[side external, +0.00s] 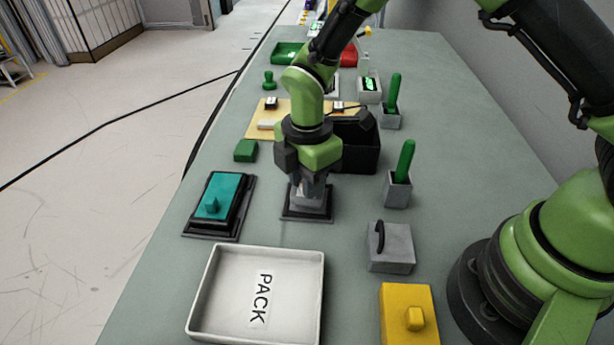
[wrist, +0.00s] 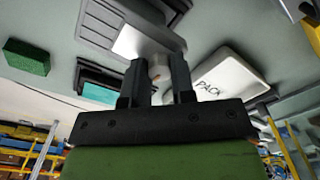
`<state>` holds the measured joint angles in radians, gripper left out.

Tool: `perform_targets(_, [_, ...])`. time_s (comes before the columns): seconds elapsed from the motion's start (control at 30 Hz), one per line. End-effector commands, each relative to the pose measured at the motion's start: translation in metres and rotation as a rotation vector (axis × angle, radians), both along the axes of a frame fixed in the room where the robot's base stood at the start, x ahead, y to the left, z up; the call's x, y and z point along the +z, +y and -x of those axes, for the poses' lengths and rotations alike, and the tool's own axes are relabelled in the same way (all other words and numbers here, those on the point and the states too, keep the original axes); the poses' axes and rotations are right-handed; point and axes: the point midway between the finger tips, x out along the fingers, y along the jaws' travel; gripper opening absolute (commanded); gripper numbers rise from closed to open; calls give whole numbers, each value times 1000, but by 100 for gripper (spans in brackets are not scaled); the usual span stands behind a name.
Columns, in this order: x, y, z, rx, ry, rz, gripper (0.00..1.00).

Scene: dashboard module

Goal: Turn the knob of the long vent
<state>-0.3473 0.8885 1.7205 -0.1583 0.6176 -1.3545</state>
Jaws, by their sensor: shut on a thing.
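The module under my gripper, which I take to be the long vent, has a dark base (side external: 292,216) on the table in the side view. In the wrist view its dark slatted part (wrist: 100,22) and a light grey block (wrist: 140,42) show. My gripper (side external: 307,190) points down over it. In the wrist view, the two fingers of my gripper (wrist: 156,75) stand on either side of a small pale knob (wrist: 158,72) and are shut on it. The fingers hide part of the knob, so its turn angle cannot be told.
A teal panel (side external: 224,190) in a black frame stands left. The white PACK tray (side external: 322,290) is in front. A grey box (side external: 398,257), a yellow box (side external: 397,320) and green-handled holders stand right. A black bin (side external: 360,155) is close behind my gripper; a green block (side external: 246,150) lies behind left.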

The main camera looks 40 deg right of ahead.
Motion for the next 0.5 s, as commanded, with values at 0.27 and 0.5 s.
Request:
perform_targets(0.27, [0, 0, 0, -37, 0, 0, 0])
perform_targets(0.5, [0, 0, 0, -38, 1, 0, 0])
